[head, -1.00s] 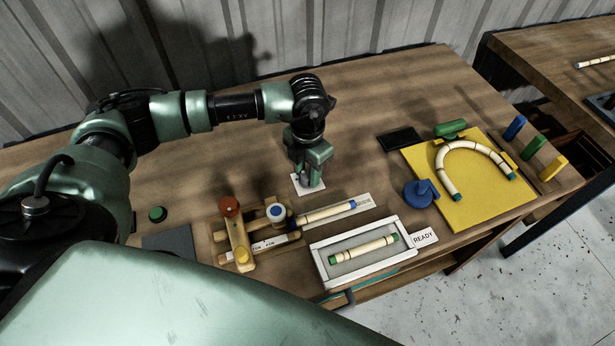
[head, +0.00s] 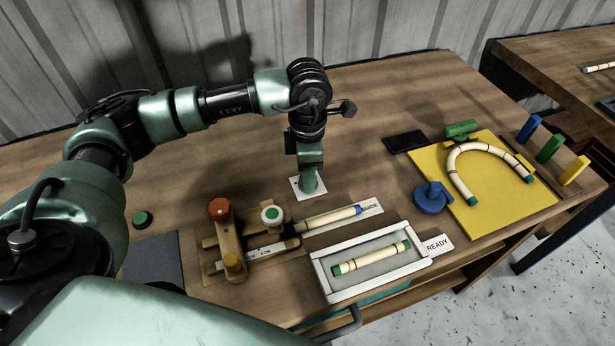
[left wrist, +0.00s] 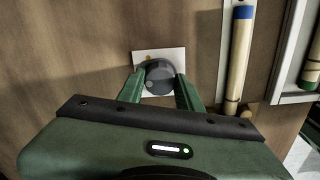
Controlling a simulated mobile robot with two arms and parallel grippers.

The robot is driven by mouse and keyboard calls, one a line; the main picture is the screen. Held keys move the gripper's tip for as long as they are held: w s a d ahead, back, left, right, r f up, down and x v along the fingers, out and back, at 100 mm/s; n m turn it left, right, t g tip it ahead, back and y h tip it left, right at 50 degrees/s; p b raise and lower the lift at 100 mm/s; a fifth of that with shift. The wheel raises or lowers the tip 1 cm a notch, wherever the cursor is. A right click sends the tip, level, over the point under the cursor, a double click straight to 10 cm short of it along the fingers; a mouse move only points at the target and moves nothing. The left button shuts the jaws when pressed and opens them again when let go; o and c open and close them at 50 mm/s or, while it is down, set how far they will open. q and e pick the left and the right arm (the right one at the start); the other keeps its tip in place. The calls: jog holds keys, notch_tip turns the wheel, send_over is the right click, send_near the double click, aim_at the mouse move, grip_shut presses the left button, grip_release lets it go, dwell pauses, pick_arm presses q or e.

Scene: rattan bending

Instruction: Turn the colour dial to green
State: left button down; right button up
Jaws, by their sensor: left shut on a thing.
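The colour dial is a round grey knob (left wrist: 160,85) on a white square plate (left wrist: 142,57) on the bench. In the head view the plate (head: 297,187) lies under my left gripper (head: 309,188), which hides the knob. My left gripper points straight down, and in the left wrist view its two fingers (left wrist: 159,80) are shut on the knob's sides. My right gripper is not in view.
Close by stand the wooden jig (head: 229,235) with a red-topped post (head: 219,209), a blue-ended rod (head: 335,219) and a white tray (head: 327,285) holding a green-ended rod (head: 370,257). A yellow board (head: 484,215) lies right. The bench behind the dial is clear.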

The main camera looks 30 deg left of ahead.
pick_arm(q)
jog(key=shift+w+r, duration=0.1)
jog(key=shift+r, duration=0.05)
dwell(0.3)
jog(key=c, duration=0.9)
grip_release()
jog(key=shift+c, duration=0.2)
notch_tip(320, 180, up, 8)
jog(key=shift+f+b, duration=0.15)
jog(key=shift+b, duration=0.45)
